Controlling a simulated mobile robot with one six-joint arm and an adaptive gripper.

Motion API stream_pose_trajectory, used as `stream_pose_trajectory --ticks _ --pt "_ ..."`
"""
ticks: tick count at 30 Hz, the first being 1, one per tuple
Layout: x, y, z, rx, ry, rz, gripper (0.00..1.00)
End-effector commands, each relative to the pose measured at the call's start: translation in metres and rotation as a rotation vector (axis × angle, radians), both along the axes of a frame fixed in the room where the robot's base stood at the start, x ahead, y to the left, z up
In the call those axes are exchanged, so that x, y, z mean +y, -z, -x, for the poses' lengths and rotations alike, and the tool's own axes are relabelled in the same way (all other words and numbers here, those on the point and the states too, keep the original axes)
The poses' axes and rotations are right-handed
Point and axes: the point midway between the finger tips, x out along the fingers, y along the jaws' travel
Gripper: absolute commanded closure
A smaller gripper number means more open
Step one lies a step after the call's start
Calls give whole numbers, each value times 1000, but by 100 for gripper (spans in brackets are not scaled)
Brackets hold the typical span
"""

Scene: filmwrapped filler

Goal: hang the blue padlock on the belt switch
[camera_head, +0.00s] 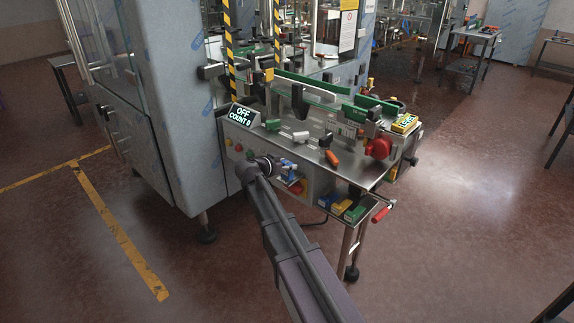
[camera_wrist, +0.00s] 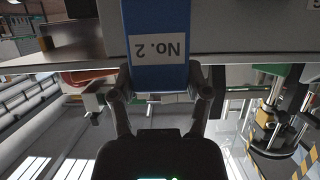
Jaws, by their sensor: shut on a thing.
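The blue padlock shows in the wrist view (camera_wrist: 158,77) as a blue block with a white label reading "No. 2", upside down. My gripper (camera_wrist: 161,88) is shut on it, one finger on each side. In the head view my gripper (camera_head: 276,165) is at the front panel of the steel machine table, with the blue padlock (camera_head: 288,165) just right of it. A small red part (camera_head: 297,186) on the panel sits just below the padlock; I cannot tell whether it is the belt switch. The padlock's shackle is not clearly visible.
A display (camera_head: 243,116) reads "OFF COUNT 0". Several loose parts, one an orange cylinder (camera_head: 332,158), lie on the tabletop. A large red knob (camera_head: 378,148) is at its right end. Colored bins, including a green one (camera_head: 355,212), and a red handle (camera_head: 381,214) are lower right.

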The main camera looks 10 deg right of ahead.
Motion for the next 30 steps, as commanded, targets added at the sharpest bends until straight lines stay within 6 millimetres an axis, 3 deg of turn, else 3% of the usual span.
stream_pose_trajectory --ticks 30 --pt "0 6 0 1 1 -1 95"
